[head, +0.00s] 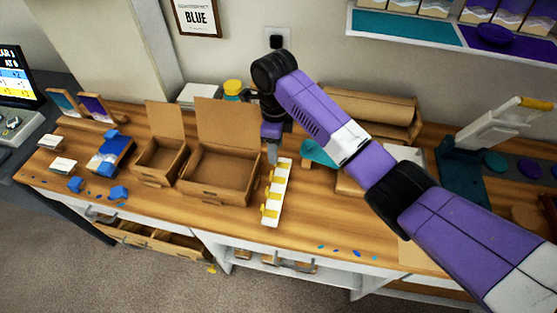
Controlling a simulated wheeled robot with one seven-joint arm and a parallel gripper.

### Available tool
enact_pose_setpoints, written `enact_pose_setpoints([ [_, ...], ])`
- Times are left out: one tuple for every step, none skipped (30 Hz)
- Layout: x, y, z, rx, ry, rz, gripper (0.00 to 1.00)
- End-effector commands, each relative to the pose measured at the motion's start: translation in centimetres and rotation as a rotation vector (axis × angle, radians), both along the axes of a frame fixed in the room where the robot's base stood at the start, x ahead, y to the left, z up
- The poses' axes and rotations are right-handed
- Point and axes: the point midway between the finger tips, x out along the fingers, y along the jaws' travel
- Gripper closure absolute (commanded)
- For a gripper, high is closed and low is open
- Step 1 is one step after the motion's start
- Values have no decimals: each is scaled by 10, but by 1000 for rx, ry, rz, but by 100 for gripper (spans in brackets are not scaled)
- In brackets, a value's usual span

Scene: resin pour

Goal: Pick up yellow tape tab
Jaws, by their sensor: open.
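Several yellow tape tabs (268,194) sit along a white strip (277,200), which lies on the wooden counter right of the larger open cardboard box. The tabs stick out at the strip's left edge. My gripper (272,157) points down at the far end of the strip, close to the farthest tabs. It is open, with no tab seen in it. The fingertips are small here, and I cannot tell whether they touch the strip or hover above it.
The larger open box (222,176) and a smaller open box (160,160) stand left of the strip. A teal piece (318,153) and a cardboard roll (372,112) lie to the right. Blue bits (357,253) lie near the front edge. A drawer (165,243) below is open.

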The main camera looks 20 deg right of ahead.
Motion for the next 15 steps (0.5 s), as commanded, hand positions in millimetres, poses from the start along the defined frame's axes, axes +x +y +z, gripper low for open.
enact_pose_setpoints([
  [0,-1,-7,-2,4,-1,55],
  [0,-1,-11,-2,4,-1,55],
  [0,-2,-17,-2,4,-2,55],
  [0,-1,-22,-2,3,-2,55],
  [0,-1,-26,-2,3,-1,55],
  [0,-1,-30,-1,2,-1,55],
  [0,-1,-33,0,1,-1,55],
  [0,-1,-35,-1,2,-1,55],
  [0,0,-37,-1,2,0,55],
  [0,0,-38,0,1,0,55],
  [0,0,-38,1,1,0,55],
  [0,0,-39,0,0,0,55],
  [0,0,-39,0,0,0,55],
  [0,0,-39,0,0,1,55],
  [0,0,-38,0,0,1,55],
])
